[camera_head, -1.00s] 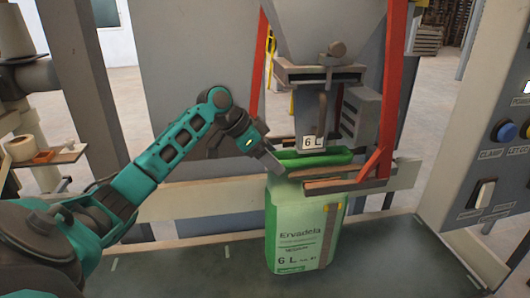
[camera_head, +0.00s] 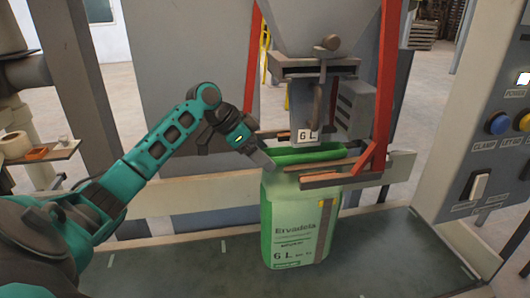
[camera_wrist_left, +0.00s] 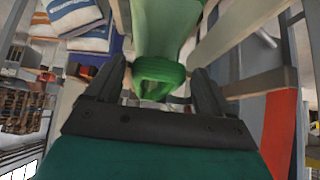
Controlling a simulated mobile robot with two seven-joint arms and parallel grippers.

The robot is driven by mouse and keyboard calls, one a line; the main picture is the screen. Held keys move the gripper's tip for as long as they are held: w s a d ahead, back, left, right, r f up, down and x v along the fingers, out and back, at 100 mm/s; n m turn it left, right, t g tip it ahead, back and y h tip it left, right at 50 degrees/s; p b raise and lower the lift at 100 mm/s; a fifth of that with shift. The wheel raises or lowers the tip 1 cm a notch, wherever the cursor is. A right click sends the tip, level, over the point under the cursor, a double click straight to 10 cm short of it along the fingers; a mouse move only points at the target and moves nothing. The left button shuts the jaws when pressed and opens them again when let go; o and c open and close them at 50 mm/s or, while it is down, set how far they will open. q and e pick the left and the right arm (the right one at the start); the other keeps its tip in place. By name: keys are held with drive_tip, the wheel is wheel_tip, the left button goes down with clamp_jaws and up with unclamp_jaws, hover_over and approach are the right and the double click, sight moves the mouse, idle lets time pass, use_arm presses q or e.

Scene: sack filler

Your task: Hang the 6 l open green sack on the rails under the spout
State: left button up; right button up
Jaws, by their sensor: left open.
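The green sack (camera_head: 295,222), marked 6 L, is upright below the spout (camera_head: 307,112), which carries a 6 L label. Its green upper edge (camera_head: 300,156) shows around the two brown rails (camera_head: 322,179), just under the spout; its exact contact with the rails cannot be told. My left gripper (camera_head: 264,162) is open beside the sack's upper left corner. In the left wrist view, green sack material (camera_wrist_left: 160,75) shows between and beyond the spread fingers. Whether the sack's base touches the dark surface is unclear. My right gripper is not in view.
A dark work surface (camera_head: 180,265) lies below, mostly clear. Red posts (camera_head: 385,85) flank the grey hopper (camera_head: 320,30). A control panel (camera_head: 480,150) with a blue button and a switch stands at the right. A small shelf (camera_head: 45,155) is at the left.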

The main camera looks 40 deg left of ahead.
use_arm(q)
drive_tip(key=shift+s+a+r, duration=0.15)
drive_tip(key=shift+s+a, duration=0.95)
drive_tip(key=shift+s, duration=0.3)
drive_tip(key=o, duration=0.3)
drive_tip(key=shift+o, duration=0.2)
drive_tip(key=v, duration=1.3)
drive_tip(key=shift+b, duration=0.45)
